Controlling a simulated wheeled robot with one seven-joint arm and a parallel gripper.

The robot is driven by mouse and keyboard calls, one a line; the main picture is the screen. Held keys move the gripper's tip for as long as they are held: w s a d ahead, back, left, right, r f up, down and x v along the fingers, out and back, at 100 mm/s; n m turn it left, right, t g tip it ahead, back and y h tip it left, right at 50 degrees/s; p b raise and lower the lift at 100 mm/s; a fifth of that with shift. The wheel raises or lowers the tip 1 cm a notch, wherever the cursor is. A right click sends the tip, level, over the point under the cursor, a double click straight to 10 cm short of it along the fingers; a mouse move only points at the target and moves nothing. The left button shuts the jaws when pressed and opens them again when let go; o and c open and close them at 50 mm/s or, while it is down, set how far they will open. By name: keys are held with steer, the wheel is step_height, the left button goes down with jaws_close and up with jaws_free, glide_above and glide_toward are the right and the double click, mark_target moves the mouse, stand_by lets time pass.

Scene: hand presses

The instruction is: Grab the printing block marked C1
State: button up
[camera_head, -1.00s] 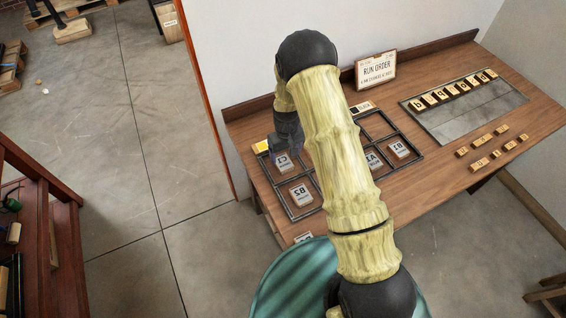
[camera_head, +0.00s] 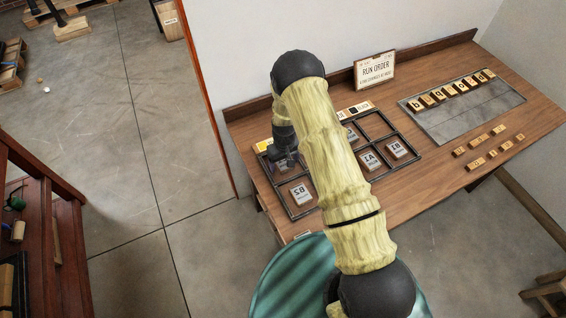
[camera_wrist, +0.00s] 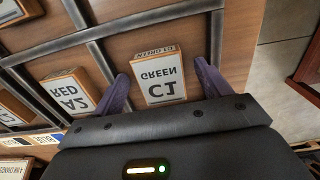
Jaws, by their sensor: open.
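The printing block marked C1 (camera_wrist: 160,78) shows in the wrist view, with a white face reading "C1 GREEN" upside down. It sits in a compartment of the dark metal rack (camera_wrist: 95,52). My gripper (camera_wrist: 160,80) is open, with one purple finger on each side of the block. I cannot tell whether the fingers touch it. In the head view my gripper (camera_head: 283,160) is over the rack's left back compartment and hides most of the block.
The block marked A2 (camera_wrist: 70,92) lies in the neighbouring compartment. Blocks B2 (camera_head: 301,193), A1 (camera_head: 369,160) and B1 (camera_head: 396,149) lie in other compartments. A run order sign (camera_head: 375,70) stands at the table's back. A grey tray with lettered pieces (camera_head: 470,112) is at right.

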mark_target(284, 163)
steer(key=c, duration=1.1)
steer(key=shift+r, duration=0.1)
step_height(284, 163, up, 10)
steer(key=b, duration=0.3)
